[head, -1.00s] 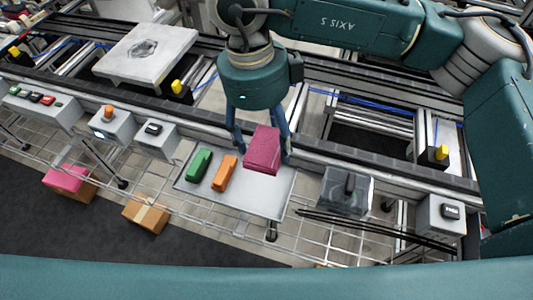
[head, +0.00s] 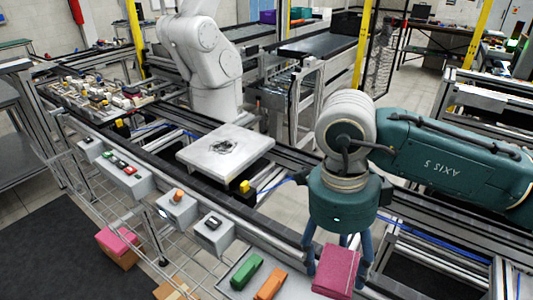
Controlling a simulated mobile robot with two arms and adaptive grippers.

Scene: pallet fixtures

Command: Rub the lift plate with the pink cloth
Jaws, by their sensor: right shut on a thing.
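The pink cloth (head: 336,271) is a folded block in my right gripper (head: 338,262), whose blue fingers are shut on it. The gripper points down and holds the cloth near the right end of the tray. The lift plate (head: 226,149) is a pale square plate with a dark grey smudge (head: 235,147) in its middle. It sits on the conveyor, to the left of and behind the gripper, apart from the cloth. My left gripper is not in view.
A green block (head: 246,271) and an orange block (head: 270,283) lie left of the cloth. Control boxes with buttons (head: 124,168) line the conveyor's front edge. A white robot arm (head: 208,70) stands behind the plate. A yellow-topped part (head: 244,187) is by the plate's front corner.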

